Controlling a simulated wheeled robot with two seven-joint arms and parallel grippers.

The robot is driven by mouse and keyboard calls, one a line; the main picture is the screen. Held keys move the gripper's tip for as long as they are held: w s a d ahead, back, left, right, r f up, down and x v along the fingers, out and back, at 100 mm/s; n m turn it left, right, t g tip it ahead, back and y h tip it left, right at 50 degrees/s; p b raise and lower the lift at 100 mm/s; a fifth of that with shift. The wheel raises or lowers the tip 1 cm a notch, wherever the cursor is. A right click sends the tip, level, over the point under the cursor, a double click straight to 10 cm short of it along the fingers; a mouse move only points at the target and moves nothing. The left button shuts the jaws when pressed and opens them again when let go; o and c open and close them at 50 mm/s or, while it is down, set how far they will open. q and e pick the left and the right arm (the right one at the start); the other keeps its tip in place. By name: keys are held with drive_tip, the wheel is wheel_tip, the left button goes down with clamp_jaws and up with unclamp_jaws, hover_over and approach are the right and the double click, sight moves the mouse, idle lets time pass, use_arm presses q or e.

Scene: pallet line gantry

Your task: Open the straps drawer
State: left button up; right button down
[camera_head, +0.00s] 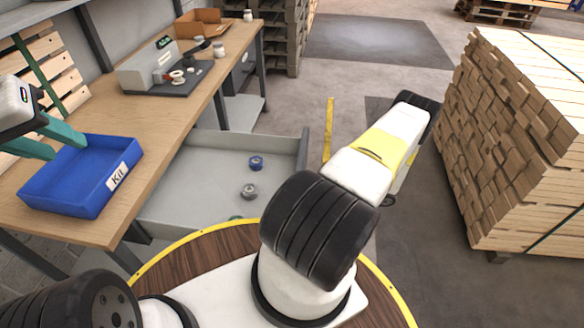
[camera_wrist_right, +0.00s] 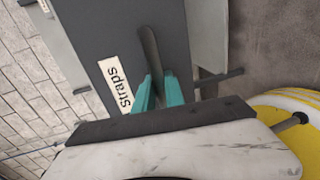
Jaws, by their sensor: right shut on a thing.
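The straps drawer (camera_head: 214,160) stands pulled out from under the workbench in the head view, a grey open tray. Inside lie a blue roll (camera_head: 256,163), a grey roll (camera_head: 249,191) and part of a green one. In the right wrist view, its dark front (camera_wrist_right: 125,25) bears a "straps" label (camera_wrist_right: 115,84) and a dark bar handle (camera_wrist_right: 150,50). My right gripper (camera_wrist_right: 158,90) is shut on that handle; my arm hides it in the head view. My left gripper (camera_head: 66,148) is open and empty, its teal fingers over the blue kit bin (camera_head: 92,207).
The workbench (camera_head: 165,118) carries the kit bin, a grey device (camera_head: 150,68) and a cardboard box (camera_head: 203,22). A stack of timber (camera_head: 505,130) on a pallet stands at the right. Open floor lies between the bench and the timber.

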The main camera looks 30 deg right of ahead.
drive_tip(key=c, duration=1.4)
unclamp_jaws()
drive_tip(key=shift+c, duration=0.2)
drive_tip(key=v, duration=0.7)
drive_tip(key=shift+s+d, duration=0.2)
drive_tip(key=shift+d, duration=0.15)
